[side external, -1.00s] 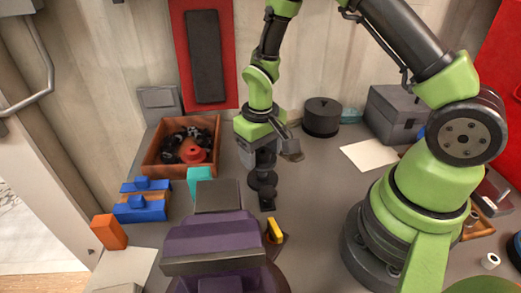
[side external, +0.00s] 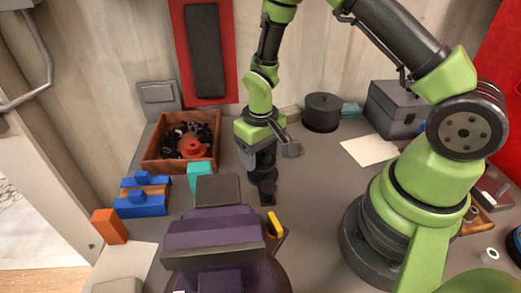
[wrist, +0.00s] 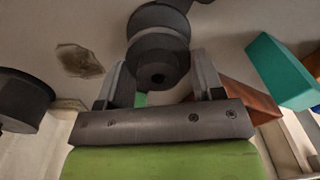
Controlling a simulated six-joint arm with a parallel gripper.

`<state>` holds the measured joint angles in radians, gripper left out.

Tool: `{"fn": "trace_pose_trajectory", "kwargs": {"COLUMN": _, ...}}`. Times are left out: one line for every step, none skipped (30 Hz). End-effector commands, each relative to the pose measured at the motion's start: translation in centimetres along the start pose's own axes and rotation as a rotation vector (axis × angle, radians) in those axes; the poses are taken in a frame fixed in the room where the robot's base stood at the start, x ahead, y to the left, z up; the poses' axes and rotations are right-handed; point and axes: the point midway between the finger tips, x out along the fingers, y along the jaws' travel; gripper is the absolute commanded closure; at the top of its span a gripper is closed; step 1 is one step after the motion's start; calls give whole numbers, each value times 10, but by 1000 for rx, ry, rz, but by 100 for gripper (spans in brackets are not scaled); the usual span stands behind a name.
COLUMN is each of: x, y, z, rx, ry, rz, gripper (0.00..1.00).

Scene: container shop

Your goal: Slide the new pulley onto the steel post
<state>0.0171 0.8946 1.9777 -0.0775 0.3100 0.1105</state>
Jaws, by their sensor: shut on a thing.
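A dark grey grooved pulley (wrist: 158,62) with a central hole sits between my two fingers in the wrist view. My gripper (side external: 263,172) is shut on it and points down, low over the bench, behind the purple machine. In the side view the pulley (side external: 265,182) is a small dark shape under my fingers. A dark fitting (side external: 267,199) shows just below and in front of it. In the wrist view a dark round part (wrist: 165,8) lies beyond the pulley. I cannot make out the steel post, nor whether the pulley is around it.
A wooden tray (side external: 148,160) with black parts and a red part (side external: 193,148) stands left, near a teal block (side external: 199,176). The purple machine (side external: 212,232) and a yellow piece (side external: 274,226) are close in front. A dark round canister (side external: 322,113) stands behind right. Bench is clear right of my gripper.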

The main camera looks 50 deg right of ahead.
Motion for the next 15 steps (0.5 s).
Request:
{"fn": "trace_pose_trajectory", "kwargs": {"x": 1, "y": 0, "z": 0, "rx": 0, "ry": 0, "rz": 0, "gripper": 69}}
{"fn": "trace_pose_trajectory", "kwargs": {"x": 2, "y": 0, "z": 0, "rx": 0, "ry": 0, "rz": 0, "gripper": 69}}
{"fn": "trace_pose_trajectory", "kwargs": {"x": 3, "y": 0, "z": 0, "rx": 0, "ry": -1, "rz": 0, "gripper": 69}}
{"fn": "trace_pose_trajectory", "kwargs": {"x": 3, "y": 0, "z": 0, "rx": 0, "ry": -1, "rz": 0, "gripper": 69}}
{"fn": "trace_pose_trajectory", "kwargs": {"x": 4, "y": 0, "z": 0, "rx": 0, "ry": -1, "rz": 0, "gripper": 69}}
{"fn": "trace_pose_trajectory", "kwargs": {"x": 4, "y": 0, "z": 0, "rx": 1, "ry": -1, "rz": 0, "gripper": 69}}
{"fn": "trace_pose_trajectory", "kwargs": {"x": 4, "y": 0, "z": 0, "rx": 1, "ry": -1, "rz": 0, "gripper": 69}}
{"fn": "trace_pose_trajectory", "kwargs": {"x": 5, "y": 0, "z": 0, "rx": 1, "ry": -1, "rz": 0, "gripper": 69}}
{"fn": "trace_pose_trajectory", "kwargs": {"x": 5, "y": 0, "z": 0, "rx": 1, "ry": -1, "rz": 0, "gripper": 69}}
{"fn": "trace_pose_trajectory", "kwargs": {"x": 5, "y": 0, "z": 0, "rx": 1, "ry": -1, "rz": 0, "gripper": 69}}
{"fn": "trace_pose_trajectory", "kwargs": {"x": 5, "y": 0, "z": 0, "rx": 1, "ry": 0, "rz": 0, "gripper": 69}}
{"fn": "trace_pose_trajectory", "kwargs": {"x": 4, "y": 0, "z": 0, "rx": 1, "ry": 0, "rz": 0, "gripper": 69}}
{"fn": "trace_pose_trajectory", "kwargs": {"x": 4, "y": 0, "z": 0, "rx": 1, "ry": 0, "rz": 0, "gripper": 69}}
{"fn": "trace_pose_trajectory", "kwargs": {"x": 4, "y": 0, "z": 0, "rx": 1, "ry": 0, "rz": 0, "gripper": 69}}
{"fn": "trace_pose_trajectory", "kwargs": {"x": 4, "y": 0, "z": 0, "rx": 1, "ry": 0, "rz": 0, "gripper": 32}}
